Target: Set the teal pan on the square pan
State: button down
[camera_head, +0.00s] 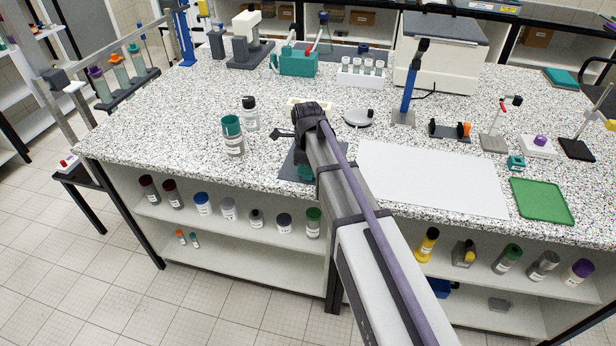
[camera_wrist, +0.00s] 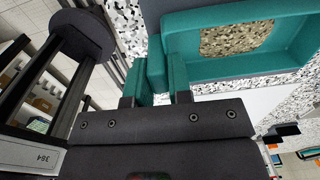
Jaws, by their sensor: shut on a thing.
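The teal pan (camera_wrist: 215,66) is in the wrist view at upper right, with raised walls around a speckled brown-grey middle. My gripper (camera_wrist: 157,88) is shut on a teal part at its near side. In the head view only a small teal patch of the pan (camera_head: 305,172) shows beside my arm, over a dark grey plate (camera_head: 291,168). My arm hides the fingers and most of the pan there; I cannot tell whether it touches the plate. A pale cream square item (camera_head: 296,102), partly hidden behind my wrist, may be the square pan; I cannot be sure.
A teal-capped jar (camera_head: 233,138) and a dark-capped jar (camera_head: 251,114) stand left of my arm. A white sheet (camera_head: 430,178) and a green tray (camera_head: 541,201) lie right.

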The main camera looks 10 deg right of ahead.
jog(key=shift+f, duration=0.5)
jog(key=c, duration=1)
grip_release()
jog(key=shift+c, duration=0.2)
jog(key=shift+r, duration=0.15)
